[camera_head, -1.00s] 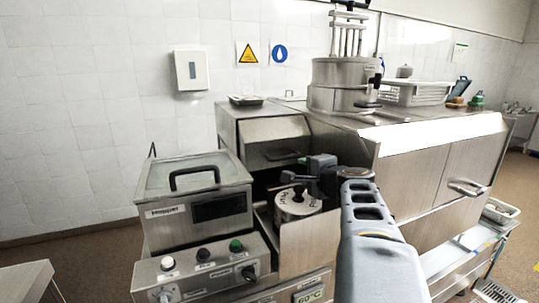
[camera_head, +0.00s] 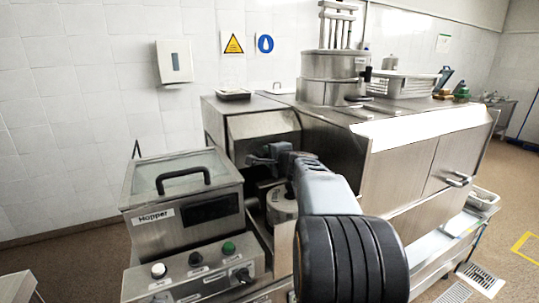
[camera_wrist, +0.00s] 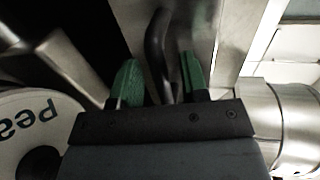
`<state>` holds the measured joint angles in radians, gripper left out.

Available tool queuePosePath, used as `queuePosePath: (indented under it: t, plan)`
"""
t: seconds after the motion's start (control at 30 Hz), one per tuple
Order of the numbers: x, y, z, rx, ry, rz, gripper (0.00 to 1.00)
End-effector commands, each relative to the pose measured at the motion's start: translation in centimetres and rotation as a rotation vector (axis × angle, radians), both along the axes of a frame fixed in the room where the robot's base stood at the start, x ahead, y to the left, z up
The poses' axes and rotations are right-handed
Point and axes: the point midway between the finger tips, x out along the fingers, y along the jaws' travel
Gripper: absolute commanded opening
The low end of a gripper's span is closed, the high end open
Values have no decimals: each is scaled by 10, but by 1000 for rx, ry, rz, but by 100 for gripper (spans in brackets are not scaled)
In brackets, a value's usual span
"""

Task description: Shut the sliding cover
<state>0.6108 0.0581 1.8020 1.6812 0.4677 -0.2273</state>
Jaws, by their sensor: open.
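A steel cover (camera_head: 265,124) with a sloped front stands behind the hopper, over a dark opening; I take it to be the sliding cover. The opening in front of it shows, so it is not fully shut. My gripper (camera_head: 258,156) is at the front of this cover and hides its handle in the head view. In the wrist view, my gripper (camera_wrist: 158,78) has its two green fingertips apart, with a dark bar handle (camera_wrist: 155,42) between them. A steel panel (camera_wrist: 205,25) is behind the handle. Whether the fingers touch the handle cannot be told.
A round container (camera_head: 282,207) sits in the opening below my arm; its lettering, beginning "Pea", shows in the wrist view (camera_wrist: 40,108). The hopper (camera_head: 185,190) with a black handle stands left, above a control panel (camera_head: 195,272). A steel drum (camera_head: 330,78) is at the back.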

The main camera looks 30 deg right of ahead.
Motion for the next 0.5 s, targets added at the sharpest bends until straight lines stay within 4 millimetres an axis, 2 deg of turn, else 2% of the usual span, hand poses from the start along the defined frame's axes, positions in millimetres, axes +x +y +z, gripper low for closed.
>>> queuePosePath:
  t: [0.2, 0.5]
  plan:
    - [10, -2, -2, 0, 1, 0, 41]
    - [10, -2, -3, 0, 0, -1, 39]
